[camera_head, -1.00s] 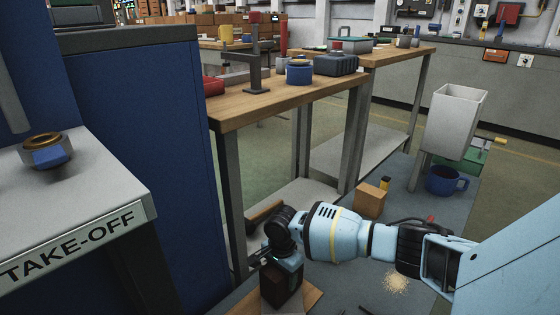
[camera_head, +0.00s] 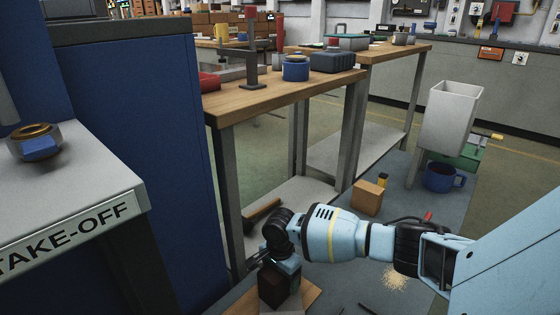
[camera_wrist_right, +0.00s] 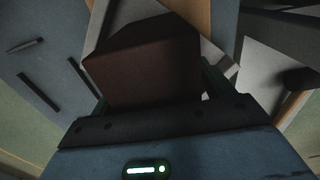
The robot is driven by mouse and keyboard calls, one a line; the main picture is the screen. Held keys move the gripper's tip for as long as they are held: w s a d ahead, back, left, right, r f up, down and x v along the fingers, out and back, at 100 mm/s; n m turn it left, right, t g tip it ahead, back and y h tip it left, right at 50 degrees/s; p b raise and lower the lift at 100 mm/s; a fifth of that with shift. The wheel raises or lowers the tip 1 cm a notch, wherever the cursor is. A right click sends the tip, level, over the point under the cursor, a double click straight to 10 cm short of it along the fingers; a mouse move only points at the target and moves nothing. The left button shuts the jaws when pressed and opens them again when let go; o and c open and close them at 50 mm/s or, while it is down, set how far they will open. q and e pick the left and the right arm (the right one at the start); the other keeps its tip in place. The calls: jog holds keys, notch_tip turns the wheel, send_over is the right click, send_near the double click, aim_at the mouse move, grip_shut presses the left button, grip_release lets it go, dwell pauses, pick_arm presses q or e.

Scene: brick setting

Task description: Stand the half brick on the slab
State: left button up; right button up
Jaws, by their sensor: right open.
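The half brick (camera_head: 273,288) is a dark reddish-brown block at the bottom of the head view, below my right wrist. It also shows in the right wrist view (camera_wrist_right: 150,75), between the fingers of my right gripper (camera_wrist_right: 157,92). My right gripper (camera_head: 282,272) is open around the brick. In the right wrist view a pale grey slab (camera_wrist_right: 208,50) shows past the brick's right side. The brick appears upright over it, but its bottom contact is hidden. My left gripper is out of view.
A wooden board (camera_head: 311,293) lies beneath on the blue-grey floor mat. A wooden workbench (camera_head: 240,105) stands behind, with a hammer (camera_head: 262,210) near its lower shelf.

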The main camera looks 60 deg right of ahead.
jog(key=shift+r, duration=0.1)
notch_tip(320, 180, up, 11)
jog(key=p, duration=0.5)
jog(key=shift+r, duration=0.1)
jog(key=shift+r+p, duration=0.3)
jog(key=shift+r, duration=0.15)
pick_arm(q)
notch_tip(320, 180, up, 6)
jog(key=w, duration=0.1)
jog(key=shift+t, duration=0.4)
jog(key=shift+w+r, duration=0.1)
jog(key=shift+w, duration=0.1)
pick_arm(e)
jog(key=shift+a, duration=0.1)
